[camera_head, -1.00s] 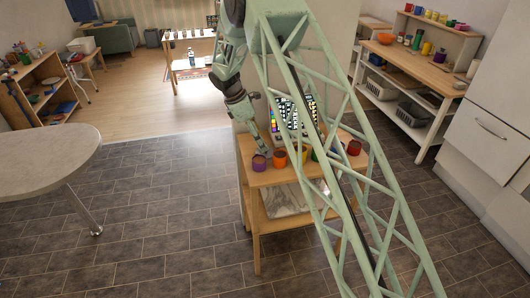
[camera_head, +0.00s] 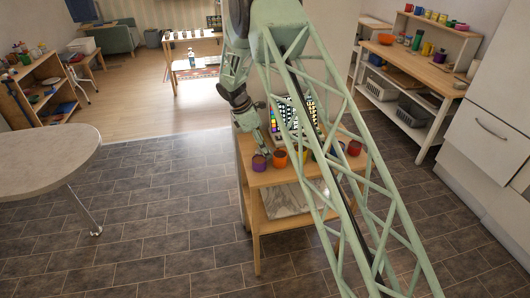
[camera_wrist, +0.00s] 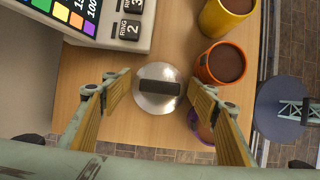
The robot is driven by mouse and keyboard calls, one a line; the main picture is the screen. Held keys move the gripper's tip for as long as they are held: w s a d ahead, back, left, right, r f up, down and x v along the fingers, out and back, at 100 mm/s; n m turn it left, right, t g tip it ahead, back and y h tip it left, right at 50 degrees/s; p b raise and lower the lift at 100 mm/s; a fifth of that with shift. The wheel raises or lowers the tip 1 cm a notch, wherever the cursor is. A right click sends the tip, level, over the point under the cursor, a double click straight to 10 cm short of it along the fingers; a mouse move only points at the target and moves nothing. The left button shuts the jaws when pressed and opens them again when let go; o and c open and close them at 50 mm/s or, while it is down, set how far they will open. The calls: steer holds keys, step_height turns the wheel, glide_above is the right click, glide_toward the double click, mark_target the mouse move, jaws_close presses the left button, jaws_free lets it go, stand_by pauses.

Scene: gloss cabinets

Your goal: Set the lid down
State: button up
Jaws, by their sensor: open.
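The lid (camera_wrist: 158,88) is a round, shiny silver disc with a dark bar handle on top. In the wrist view it appears to lie flat on the light wooden top (camera_wrist: 82,85) of the small table. My gripper (camera_wrist: 161,90) is open, with one finger on each side of the lid and gaps between the fingers and its rim. In the head view my gripper (camera_head: 262,148) is low over the table near the purple cup (camera_head: 259,162). The lid cannot be made out there.
The purple cup (camera_wrist: 201,127) stands right beside my right finger, partly hidden by it. An orange cup (camera_wrist: 222,64) and a yellow cup (camera_wrist: 227,15) stand farther up. A device with coloured keys (camera_wrist: 92,18) is at upper left. The table's right edge is close.

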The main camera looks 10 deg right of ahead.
steer(key=shift+c, duration=0.7)
steer(key=c, duration=0.4)
steer(key=shift+c, duration=0.5)
steer(key=shift+r, duration=0.1)
steer(key=shift+r, duration=0.4)
steer(key=c, duration=0.7)
steer(key=shift+r, duration=0.25)
steer(key=shift+r+p, duration=0.35)
steer(key=shift+r, duration=3.95)
